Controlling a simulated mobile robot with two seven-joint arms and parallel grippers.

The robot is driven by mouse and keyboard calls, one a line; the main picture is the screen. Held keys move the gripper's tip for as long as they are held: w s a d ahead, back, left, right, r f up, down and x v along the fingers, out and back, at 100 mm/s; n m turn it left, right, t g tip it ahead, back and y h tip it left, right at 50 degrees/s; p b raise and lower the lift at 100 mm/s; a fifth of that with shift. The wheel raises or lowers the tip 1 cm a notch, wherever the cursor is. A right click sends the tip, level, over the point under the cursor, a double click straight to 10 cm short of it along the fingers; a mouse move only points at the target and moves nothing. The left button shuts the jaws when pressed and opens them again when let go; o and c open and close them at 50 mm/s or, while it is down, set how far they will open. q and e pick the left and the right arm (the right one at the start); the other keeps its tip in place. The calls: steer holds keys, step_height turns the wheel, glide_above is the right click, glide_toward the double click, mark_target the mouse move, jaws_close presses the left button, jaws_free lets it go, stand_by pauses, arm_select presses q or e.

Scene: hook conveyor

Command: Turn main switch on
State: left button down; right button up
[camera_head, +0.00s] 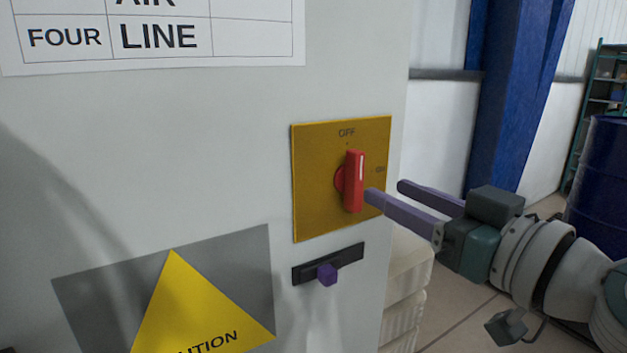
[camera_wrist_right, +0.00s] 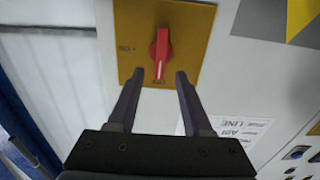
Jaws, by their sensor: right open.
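The main switch is a red handle (camera_head: 354,181) on a yellow plate (camera_head: 314,211), on the grey cabinet. The handle stands upright, in line with the OFF mark above it; the ON mark is on its right. My right gripper (camera_head: 388,190) is open and empty, its purple fingers pointing left at the switch from the right. In the right wrist view the red handle (camera_wrist_right: 161,50) shows upside down, its lower end in line with the gap between the open fingers (camera_wrist_right: 159,76). I cannot tell whether a finger touches it. My left gripper is not in view.
A caution sign (camera_head: 200,310) is at lower left and a paper label (camera_head: 255,38) at upper left. A blue pillar (camera_head: 515,90) and blue drum (camera_head: 603,180) stand behind my right arm.

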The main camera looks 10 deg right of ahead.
mark_target(360, 178)
steer(key=x, duration=0.6)
steer(key=shift+w, duration=0.2)
jaws_close()
stand_by(0.4)
